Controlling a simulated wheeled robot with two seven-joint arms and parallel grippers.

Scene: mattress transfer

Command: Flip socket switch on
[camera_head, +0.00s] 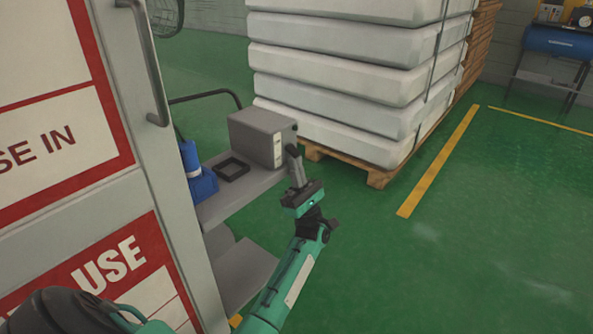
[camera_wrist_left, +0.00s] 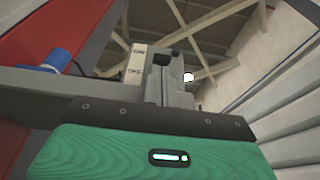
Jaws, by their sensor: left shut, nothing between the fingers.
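A grey box-shaped unit (camera_head: 250,134) with a pale label sits on a grey cart shelf. A small dark knob-like part (camera_head: 295,127) shows at its right edge; I cannot tell whether it is the switch. My left gripper (camera_head: 292,150) is shut and empty, with its fingertips right by the box's right face, just below that part. I cannot tell whether they touch. In the left wrist view the shut fingers (camera_wrist_left: 170,75) stand beside the labelled side of the box (camera_wrist_left: 134,65). The switch itself is not clearly visible. My right gripper is not in view.
A blue device (camera_head: 200,180) and a black square frame (camera_head: 232,169) share the cart shelf (camera_head: 235,200). A white cabinet with red signs (camera_head: 125,258) stands at left. White stacked mattresses (camera_head: 345,70) rest on a wooden pallet (camera_head: 377,178) behind. Green floor is clear at right.

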